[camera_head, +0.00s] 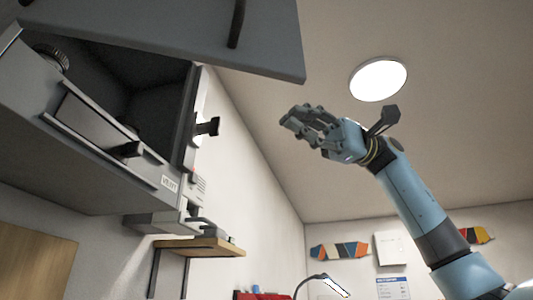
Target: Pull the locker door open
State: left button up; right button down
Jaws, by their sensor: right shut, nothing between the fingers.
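The grey locker (75,160) hangs high at the left, seen from below. Its door (180,35) stands open, swung out across the top of the view, with a dark bar handle (237,22) on it. The dark inside of the locker shows, with a round knurled part and a grey box in it. My right gripper (290,122) is shut and empty. It is in the middle of the view, right of the locker and below the door's edge, apart from both. My left gripper is out of view.
A wooden shelf (200,247) is fixed to the wall below the locker. A black knob (208,127) sticks out at the locker's right side. A desk lamp (325,283) stands low in the middle. The space around my right gripper is free.

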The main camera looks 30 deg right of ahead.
jog(key=s+a+p, duration=0.3)
jog(key=a, duration=0.5)
jog(key=shift+s+a, duration=0.25)
jog(key=shift+a, duration=0.15)
jog(key=shift+d, duration=0.15)
